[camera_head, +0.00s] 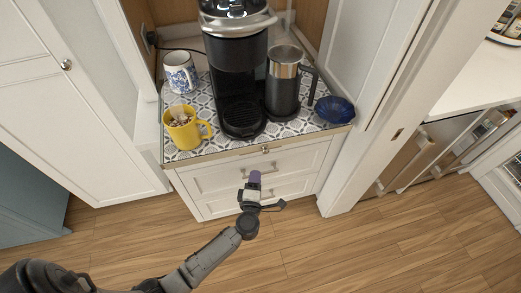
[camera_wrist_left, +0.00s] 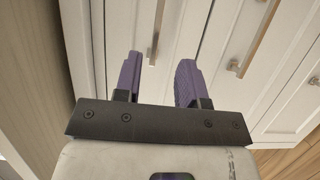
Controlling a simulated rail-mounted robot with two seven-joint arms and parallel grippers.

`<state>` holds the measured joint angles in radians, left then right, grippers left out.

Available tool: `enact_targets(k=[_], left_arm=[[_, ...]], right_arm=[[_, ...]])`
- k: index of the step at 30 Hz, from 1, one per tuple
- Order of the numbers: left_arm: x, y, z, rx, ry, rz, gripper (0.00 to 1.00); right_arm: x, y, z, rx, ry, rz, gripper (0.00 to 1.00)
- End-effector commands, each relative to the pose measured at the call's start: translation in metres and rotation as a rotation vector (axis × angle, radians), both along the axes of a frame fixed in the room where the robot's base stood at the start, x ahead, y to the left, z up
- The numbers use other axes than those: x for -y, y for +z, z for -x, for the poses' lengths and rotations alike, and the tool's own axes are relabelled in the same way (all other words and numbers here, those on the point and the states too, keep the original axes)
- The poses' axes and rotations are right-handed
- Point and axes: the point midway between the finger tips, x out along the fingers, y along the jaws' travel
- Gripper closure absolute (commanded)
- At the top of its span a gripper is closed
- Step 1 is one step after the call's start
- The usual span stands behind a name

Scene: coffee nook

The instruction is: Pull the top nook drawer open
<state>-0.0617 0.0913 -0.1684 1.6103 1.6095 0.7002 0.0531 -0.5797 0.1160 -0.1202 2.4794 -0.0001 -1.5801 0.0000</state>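The top nook drawer (camera_head: 210,179) is a white panel under the patterned counter, and it looks closed. In the left wrist view the drawer front (camera_wrist_left: 112,35) fills the upper middle, with its bar handle (camera_wrist_left: 157,32) just beyond and between my fingertips in the picture. My left gripper (camera_head: 254,178) has purple fingers and is in front of the drawers, covering part of the top handle in the head view. In the left wrist view the fingers (camera_wrist_left: 159,65) are apart with nothing held between them. I cannot tell the exact gap to the handle. My right gripper is not in view.
The lower drawer has its own handle (camera_wrist_left: 245,45). A coffee machine (camera_head: 237,60), dark jug (camera_head: 283,90), yellow mug (camera_head: 182,135), patterned mug (camera_head: 180,75) and blue bowl (camera_head: 334,109) stand on the counter. The wooden floor (camera_head: 330,245) in front is clear.

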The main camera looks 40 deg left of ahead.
Motion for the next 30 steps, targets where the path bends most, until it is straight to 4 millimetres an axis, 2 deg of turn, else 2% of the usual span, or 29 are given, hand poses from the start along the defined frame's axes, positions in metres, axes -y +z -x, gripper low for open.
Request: enact_targets(k=[12, 18, 24, 30], left_arm=[[-0.038, -0.001, -0.066, 0.004, -0.002, -0.001, 0.63], [-0.052, 0.0, -0.091, 0.004, -0.003, -0.001, 0.63], [-0.06, 0.0, -0.106, 0.002, -0.004, 0.0, 0.63], [-0.064, 0.0, -0.112, 0.003, -0.004, 0.001, 0.63]], right_arm=[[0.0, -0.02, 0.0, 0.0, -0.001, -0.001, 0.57], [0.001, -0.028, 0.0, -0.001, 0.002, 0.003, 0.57], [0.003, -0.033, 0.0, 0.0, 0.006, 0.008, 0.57], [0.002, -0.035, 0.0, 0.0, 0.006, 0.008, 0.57]])
